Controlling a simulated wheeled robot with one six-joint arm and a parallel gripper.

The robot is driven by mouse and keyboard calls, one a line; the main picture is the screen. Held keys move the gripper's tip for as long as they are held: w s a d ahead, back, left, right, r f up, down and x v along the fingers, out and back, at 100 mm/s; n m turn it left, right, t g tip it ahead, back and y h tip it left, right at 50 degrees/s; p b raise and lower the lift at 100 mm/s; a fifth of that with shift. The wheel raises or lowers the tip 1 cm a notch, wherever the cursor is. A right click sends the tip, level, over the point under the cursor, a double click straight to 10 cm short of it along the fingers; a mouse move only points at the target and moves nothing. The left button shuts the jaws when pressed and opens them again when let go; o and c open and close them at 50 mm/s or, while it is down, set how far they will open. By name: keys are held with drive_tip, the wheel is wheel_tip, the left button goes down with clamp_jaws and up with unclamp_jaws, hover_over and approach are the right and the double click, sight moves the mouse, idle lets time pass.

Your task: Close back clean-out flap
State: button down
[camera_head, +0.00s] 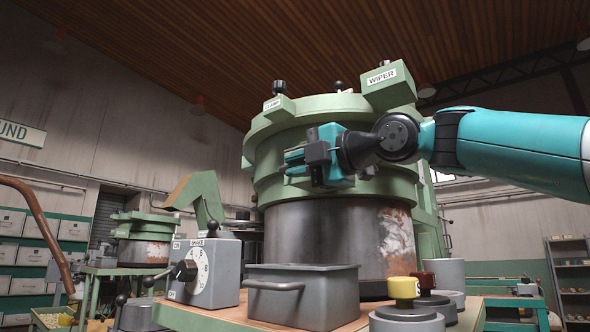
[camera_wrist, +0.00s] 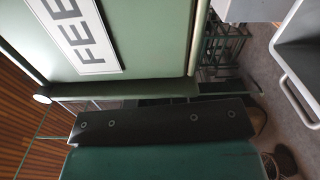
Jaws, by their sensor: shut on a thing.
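The big green machine (camera_head: 340,105) with a dark drum under it fills the middle of the head view. My gripper (camera_head: 292,164) is in front of its green upper body, pointing left. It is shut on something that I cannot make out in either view. In the wrist view a dark strip (camera_wrist: 160,121) with several round fasteners lies along a dark green surface (camera_wrist: 160,162), very close to the camera. I cannot tell whether these belong to a flap or to my gripper. A green panel (camera_wrist: 155,60) with a partly cut-off label shows above the strip. No clean-out flap can be made out for certain.
A grey bin (camera_head: 305,295) with a handle stands on the wooden bench below my gripper. A control box (camera_head: 213,270) with a dial is to its left. A yellow-knobbed part (camera_head: 404,288) and a red-knobbed part (camera_head: 424,281) stand to the right. Another green machine (camera_head: 145,240) is farther back.

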drive_tip(key=shift+d+r+n, duration=0.15)
drive_tip(key=shift+r+n, duration=0.15)
drive_tip(key=shift+n, duration=0.2)
drive_tip(key=c, duration=1.2)
unclamp_jaws()
drive_tip(key=shift+w, duration=0.1)
drive_tip(key=shift+f, duration=0.2)
drive_tip(key=shift+f+b, duration=0.1)
drive_tip(key=shift+b, duration=0.2)
drive_tip(key=b+v, duration=0.3)
drive_tip(key=v, duration=1.4)
drive_tip(key=shift+d, duration=0.1)
